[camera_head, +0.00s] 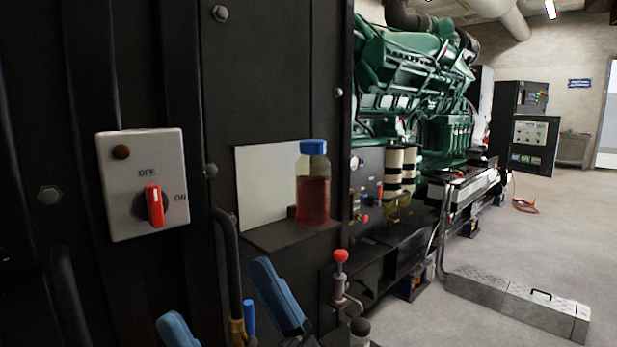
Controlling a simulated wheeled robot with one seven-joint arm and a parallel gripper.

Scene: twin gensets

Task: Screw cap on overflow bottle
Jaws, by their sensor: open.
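The overflow bottle (313,198) is clear and holds red liquid. It stands upright on a small dark shelf (283,236) against the black panel. A blue cap (313,147) sits on top of its neck; I cannot tell how tightly it is seated. My gripper (217,290) shows at the bottom edge as two separate blue fingers. It is open, with nothing seen held, below and left of the bottle and apart from it. The rest of my gripper is out of frame.
An OFF/ON switch box (146,180) with a red knob is on the panel at left. A red-knobbed lever (341,257) stands below the bottle. A dark hose (231,265) runs near the fingers. A green engine (415,75) stands behind; floor at right is open.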

